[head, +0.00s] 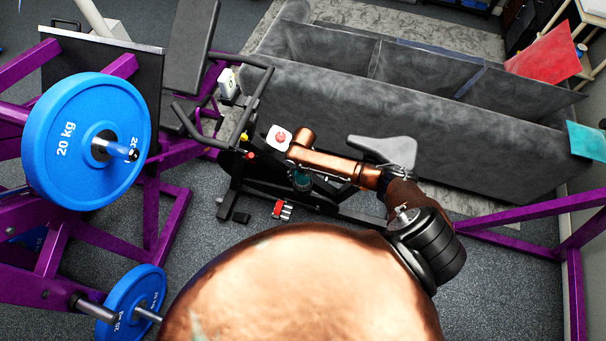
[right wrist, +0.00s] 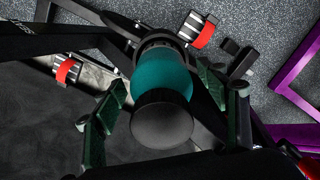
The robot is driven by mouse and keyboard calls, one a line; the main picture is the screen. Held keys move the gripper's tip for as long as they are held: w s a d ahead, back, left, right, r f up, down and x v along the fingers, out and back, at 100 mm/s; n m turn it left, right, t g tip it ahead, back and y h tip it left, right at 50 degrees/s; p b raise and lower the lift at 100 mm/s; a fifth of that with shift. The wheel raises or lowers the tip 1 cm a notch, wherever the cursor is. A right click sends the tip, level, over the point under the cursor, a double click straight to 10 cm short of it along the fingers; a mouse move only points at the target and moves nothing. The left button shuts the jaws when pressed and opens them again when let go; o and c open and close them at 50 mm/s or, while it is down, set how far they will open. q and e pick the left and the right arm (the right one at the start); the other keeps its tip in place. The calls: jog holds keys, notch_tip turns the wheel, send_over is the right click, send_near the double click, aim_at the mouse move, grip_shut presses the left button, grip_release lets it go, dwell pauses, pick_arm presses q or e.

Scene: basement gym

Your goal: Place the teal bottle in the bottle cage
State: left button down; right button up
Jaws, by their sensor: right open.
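The teal bottle (right wrist: 163,76) has a dark grey cap (right wrist: 162,122) turned toward the camera in the right wrist view. Its far end sits at a dark ring-shaped holder, which looks like the bottle cage (right wrist: 155,42), on the bike frame. How deep it sits is hidden. My right gripper (right wrist: 164,88) is open, with one green-padded finger on each side of the bottle and a visible gap to it. In the head view a small teal part of the bottle (head: 301,180) shows below my copper right arm. My left gripper is not in view.
The exercise bike (head: 345,205) stands by a grey sofa (head: 420,120). A purple rack with a blue 20 kg plate (head: 75,140) is at left. A purple frame (head: 520,212) runs at right. Red-banded metal pieces (head: 283,210) lie near the bike's base.

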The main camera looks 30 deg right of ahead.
notch_tip(320, 180, up, 12)
jog(key=shift+f+p, duration=0.1)
jog(key=shift+p, duration=0.95)
